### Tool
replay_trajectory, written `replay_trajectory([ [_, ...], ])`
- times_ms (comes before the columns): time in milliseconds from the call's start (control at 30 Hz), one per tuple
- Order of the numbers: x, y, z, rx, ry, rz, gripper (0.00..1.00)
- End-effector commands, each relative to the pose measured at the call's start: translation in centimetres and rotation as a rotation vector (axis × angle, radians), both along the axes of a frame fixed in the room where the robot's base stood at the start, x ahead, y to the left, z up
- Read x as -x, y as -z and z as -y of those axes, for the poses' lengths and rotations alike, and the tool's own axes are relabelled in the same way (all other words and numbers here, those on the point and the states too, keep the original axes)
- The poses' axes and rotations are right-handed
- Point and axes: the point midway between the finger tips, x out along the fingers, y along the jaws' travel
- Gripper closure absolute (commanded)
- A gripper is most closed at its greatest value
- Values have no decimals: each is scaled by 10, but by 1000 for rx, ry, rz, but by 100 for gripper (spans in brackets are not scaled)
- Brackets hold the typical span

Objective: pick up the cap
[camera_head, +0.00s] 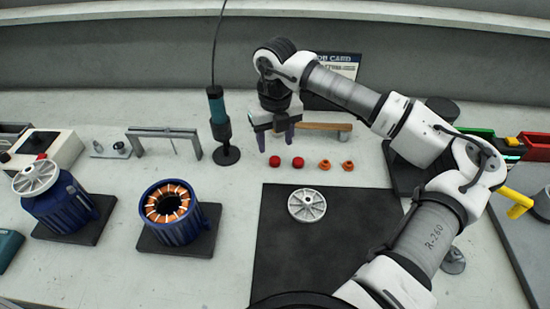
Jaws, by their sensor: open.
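A round light-grey spoked cap (307,205) lies flat on the black mat (285,255). A similar grey spoked disc (36,178) sits on top of the blue housing (62,208) at the left. My gripper (275,141) is open and empty, pointing down above the back of the table. It is behind the mat in the picture, apart from the cap, with nothing seen between its fingers. The fingers appear just above a row of small red and orange parts; their exact height cannot be told.
Two red balls (274,161) and two orange pieces (325,165) stand in a row behind the mat. An open blue housing with copper windings (178,222) stands left of the mat. A teal hanging tool (219,118) stands upright at the back. Coloured bins (474,143) are at the right.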

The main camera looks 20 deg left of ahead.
Motion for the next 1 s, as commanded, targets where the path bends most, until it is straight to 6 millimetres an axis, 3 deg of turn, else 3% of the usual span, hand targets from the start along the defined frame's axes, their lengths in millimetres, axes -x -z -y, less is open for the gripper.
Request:
replay_trajectory([
  [167, 1, 10, 0, -1, 0, -2, 47],
  [500, 3, 53, 0, -1, 1, -2, 47],
  [767, 3, 57, 0, 0, 1, 1, 47],
  [1000, 3, 56, 0, 0, 1, 1, 79],
])
